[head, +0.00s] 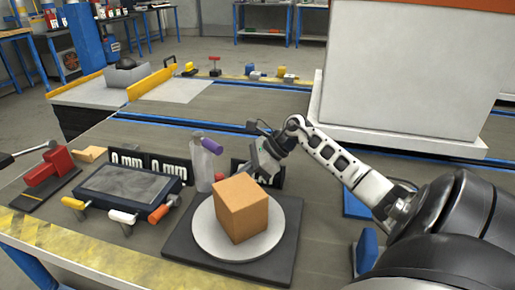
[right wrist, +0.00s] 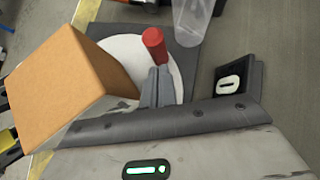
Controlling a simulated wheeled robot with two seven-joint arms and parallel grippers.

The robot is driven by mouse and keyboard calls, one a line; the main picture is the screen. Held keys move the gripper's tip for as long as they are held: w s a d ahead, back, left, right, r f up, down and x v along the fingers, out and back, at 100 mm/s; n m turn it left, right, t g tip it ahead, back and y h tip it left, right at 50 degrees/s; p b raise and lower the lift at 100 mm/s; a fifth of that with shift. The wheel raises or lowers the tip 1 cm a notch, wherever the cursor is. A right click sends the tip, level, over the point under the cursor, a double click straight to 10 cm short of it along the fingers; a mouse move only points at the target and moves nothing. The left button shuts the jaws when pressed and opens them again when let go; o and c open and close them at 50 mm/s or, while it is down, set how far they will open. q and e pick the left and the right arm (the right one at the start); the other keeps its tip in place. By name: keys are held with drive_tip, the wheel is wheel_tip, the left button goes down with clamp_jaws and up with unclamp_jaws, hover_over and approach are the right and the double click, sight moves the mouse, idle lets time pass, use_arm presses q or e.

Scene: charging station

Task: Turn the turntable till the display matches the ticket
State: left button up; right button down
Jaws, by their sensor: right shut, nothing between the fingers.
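The turntable is a pale round disc (head: 205,232) on a dark square base (head: 283,262), front centre in the head view. An orange-brown box (head: 241,208) stands on the disc. A red peg (right wrist: 154,40) stands at the disc's far edge in the right wrist view, mostly hidden behind the box in the head view. My right gripper (right wrist: 159,72) is shut and empty, its fingertips close beside the peg; I cannot tell if they touch. Black display plates reading "0 mm" (head: 127,160) stand behind; another is partly hidden by my gripper. I cannot make out a ticket. My left gripper is out of view.
A clear tube with a purple top (head: 209,146) stands just behind the turntable. To the left are a dark tray-like panel (head: 128,183), several coloured-handled levers (head: 122,216) and a red clamp (head: 47,167). A large white block (head: 410,80) stands behind my right arm.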

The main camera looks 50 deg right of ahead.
drive_tip(key=shift+w+a, duration=0.45)
drive_tip(key=shift+a, duration=0.1)
drive_tip(key=shift+f+b, duration=0.1)
drive_tip(key=shift+b, duration=0.35)
